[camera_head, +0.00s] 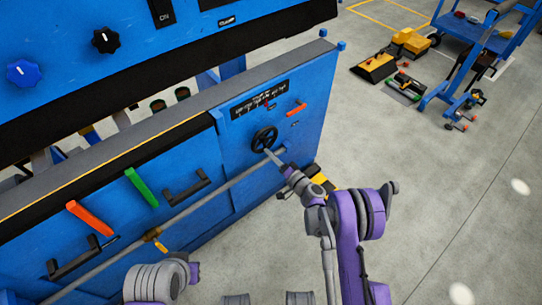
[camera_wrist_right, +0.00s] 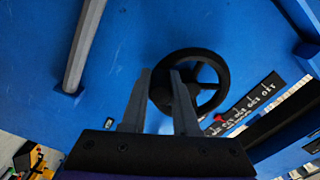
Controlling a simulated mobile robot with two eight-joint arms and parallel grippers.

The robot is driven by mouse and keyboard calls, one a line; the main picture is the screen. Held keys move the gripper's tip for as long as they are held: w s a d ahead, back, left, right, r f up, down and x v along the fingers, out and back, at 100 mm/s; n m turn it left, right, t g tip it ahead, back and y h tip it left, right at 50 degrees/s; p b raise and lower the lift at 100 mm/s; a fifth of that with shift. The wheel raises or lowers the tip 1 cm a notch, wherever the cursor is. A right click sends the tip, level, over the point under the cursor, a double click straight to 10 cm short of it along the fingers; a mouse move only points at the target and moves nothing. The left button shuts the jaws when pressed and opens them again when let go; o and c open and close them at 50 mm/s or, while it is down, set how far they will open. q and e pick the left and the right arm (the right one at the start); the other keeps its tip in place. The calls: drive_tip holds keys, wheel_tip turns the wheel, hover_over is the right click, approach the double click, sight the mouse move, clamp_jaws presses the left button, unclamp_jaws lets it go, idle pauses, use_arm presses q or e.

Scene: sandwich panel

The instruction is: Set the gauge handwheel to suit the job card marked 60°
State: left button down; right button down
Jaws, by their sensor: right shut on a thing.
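The black handwheel (camera_head: 264,138) sits on the blue panel's right part, below a black gauge scale (camera_head: 250,103) with a small red pointer. My right gripper (camera_head: 274,154) is at the wheel's lower edge. In the right wrist view my right gripper (camera_wrist_right: 160,74) has its two grey fingers on the near part of the rim of the handwheel (camera_wrist_right: 224,72), one on each side, shut on it. I see no job card marked 60°. My left gripper is out of view.
A long grey rail (camera_head: 200,193) runs along the panel just below the wheel. An orange handle (camera_head: 296,109) is right of the scale. Green (camera_head: 142,187) and orange (camera_head: 90,218) handles are further left.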

drive_tip(key=shift+d, duration=0.1)
drive_tip(key=c, duration=0.7)
unclamp_jaws()
drive_tip(key=p+v, duration=0.1)
drive_tip(key=v, duration=0.9)
drive_tip(key=shift+s+d, duration=0.2)
drive_tip(key=shift+s, duration=0.1)
